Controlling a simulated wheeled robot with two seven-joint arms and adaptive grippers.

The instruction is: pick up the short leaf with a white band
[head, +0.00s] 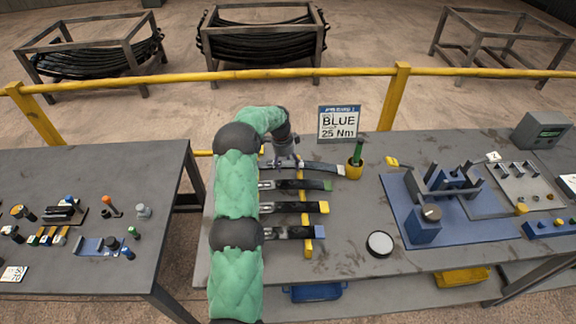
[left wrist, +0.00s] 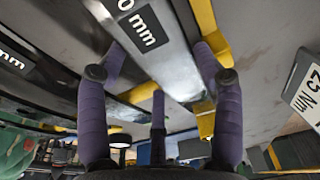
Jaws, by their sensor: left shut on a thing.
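The leaf with a white band (head: 322,168) is the farthest of several dark leaves in a row on the right-hand table. It lies slightly askew to the others, its banded end close to a yellow cup. My left gripper (head: 287,162) is shut on this leaf towards its left end. In the left wrist view, the purple fingers (left wrist: 160,58) stand on either side of the leaf (left wrist: 150,35), which bears a printed "mm" label. Whether the leaf is clear of its support cannot be told. My right gripper is not in view.
Leaves with green (head: 327,185), yellow (head: 323,207) and blue (head: 320,232) ends lie nearer, over a yellow strip. The yellow cup (head: 354,171) holds a green-handled tool. A "BLUE 25 Nm" sign (head: 339,122) stands behind. A blue fixture (head: 425,222) is to the right.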

